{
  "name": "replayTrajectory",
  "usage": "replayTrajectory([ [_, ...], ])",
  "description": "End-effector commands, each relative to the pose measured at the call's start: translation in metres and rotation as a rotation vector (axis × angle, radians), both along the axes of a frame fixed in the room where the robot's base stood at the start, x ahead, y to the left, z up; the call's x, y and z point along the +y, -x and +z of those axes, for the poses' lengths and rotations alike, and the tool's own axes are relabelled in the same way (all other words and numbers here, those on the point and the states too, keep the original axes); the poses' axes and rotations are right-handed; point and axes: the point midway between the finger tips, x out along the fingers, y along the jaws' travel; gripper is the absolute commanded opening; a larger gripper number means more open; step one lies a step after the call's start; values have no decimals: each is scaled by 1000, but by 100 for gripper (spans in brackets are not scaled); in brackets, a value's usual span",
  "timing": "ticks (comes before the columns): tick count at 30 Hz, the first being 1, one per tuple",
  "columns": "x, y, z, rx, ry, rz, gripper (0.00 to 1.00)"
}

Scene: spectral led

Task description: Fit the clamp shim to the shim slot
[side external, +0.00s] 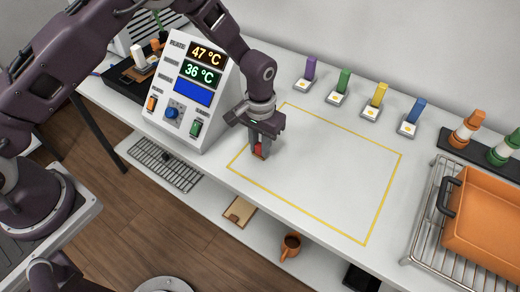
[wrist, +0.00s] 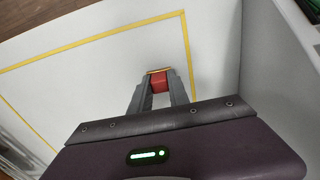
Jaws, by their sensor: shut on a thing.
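My gripper (side external: 259,147) is shut on a small red block (side external: 259,150), just above or at the white table inside the left end of the yellow outline. I cannot tell whether the block touches the table. In the wrist view the red block (wrist: 159,82) sits between the two grey fingers of my gripper (wrist: 160,88), with a thin orange edge at its far end. I cannot tell for sure that this block is the clamp shim. No shim slot can be clearly made out; the area under the block is hidden.
A sloped instrument panel (side external: 193,85) with lit displays stands close left of my gripper. Purple (side external: 310,68), green (side external: 343,80), yellow (side external: 379,94) and blue (side external: 415,110) blocks stand on small white bases along the back. An orange tray (side external: 485,220) on a rack is at right. The outlined area is clear.

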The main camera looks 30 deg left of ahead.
Motion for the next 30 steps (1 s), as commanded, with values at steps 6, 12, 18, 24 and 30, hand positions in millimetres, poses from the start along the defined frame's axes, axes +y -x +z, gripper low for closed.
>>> replayTrajectory([
  [6, 0, -1, 5, -2, 1, 0, 0],
  [12, 0, -1, 51, -6, 2, 0, 0],
  [18, 0, -1, 92, -4, 0, 0, 0],
  [24, 0, 0, 101, -1, 0, 0, 0],
  [30, 0, 0, 100, 0, 0, 0, 0],
])
